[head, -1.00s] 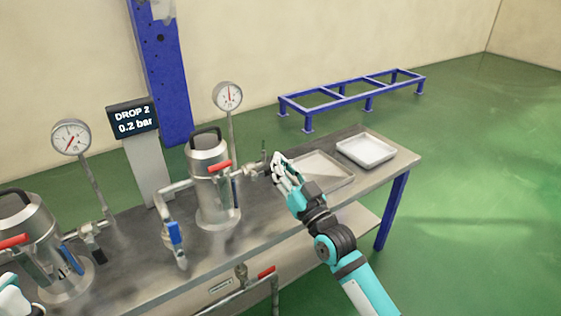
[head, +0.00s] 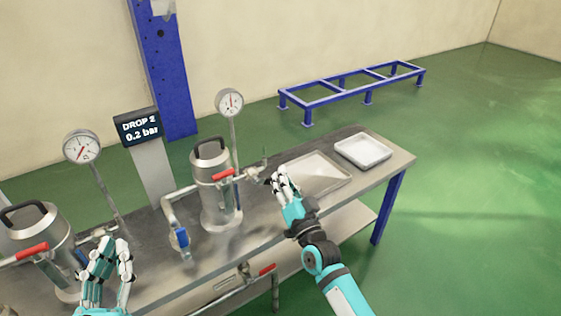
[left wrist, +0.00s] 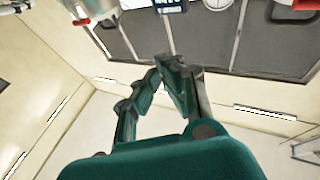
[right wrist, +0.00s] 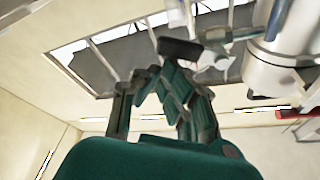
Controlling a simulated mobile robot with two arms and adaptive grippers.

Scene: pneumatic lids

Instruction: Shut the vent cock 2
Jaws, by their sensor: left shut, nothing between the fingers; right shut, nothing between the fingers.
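The vent cock on the right side of the second pot (head: 220,200), by the DROP 2 display, is a small metal valve (head: 252,172). Its thin lever appears to stand upright in the head view. My right gripper (head: 283,178) is shut and empty, just to the right of the cock with a small gap in the picture; contact cannot be judged. In the right wrist view, metal fittings and a dark end piece (right wrist: 180,48) show just beyond the fingertips.
The display (head: 138,127) reads DROP 2, 0.2 bar. A gauge (head: 230,102) stands behind the second pot. A blue-handled valve (head: 181,238) sits at its front left. Two trays (head: 363,151) lie at the bench's right end. A red-handled pipe (head: 267,269) runs below the front edge.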

